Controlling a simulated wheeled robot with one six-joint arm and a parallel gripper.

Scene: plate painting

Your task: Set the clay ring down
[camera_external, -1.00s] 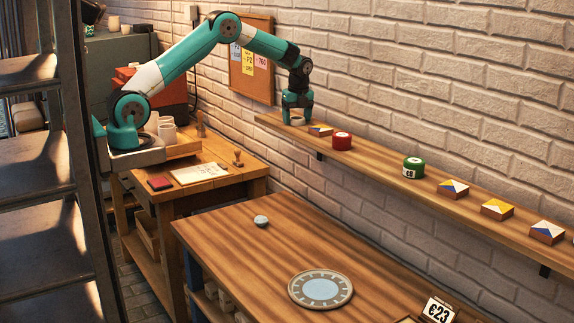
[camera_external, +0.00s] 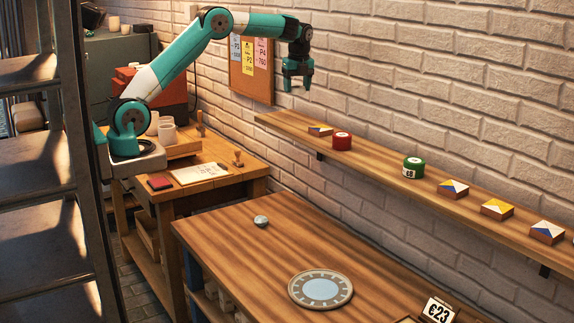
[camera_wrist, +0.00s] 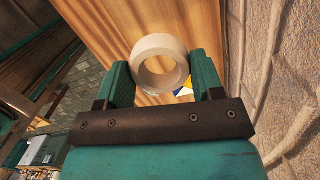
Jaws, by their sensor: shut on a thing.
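The pale clay ring (camera_wrist: 160,42) sits between the two teal fingers in the wrist view, with its round hole facing the camera. My gripper (camera_external: 298,85) is shut on it. In the external view my gripper hangs in the air above the left end of the wall shelf (camera_external: 375,150), close to the brick wall. The shelf's left end below is bare.
A small patterned block (camera_external: 320,130), a red tin (camera_external: 342,141) and a green tin (camera_external: 413,168) stand on the shelf, with several blocks further right. The lower table (camera_external: 290,240) carries a round plate (camera_external: 320,289) and a small grey ball-like thing (camera_external: 261,221); much of its top is clear.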

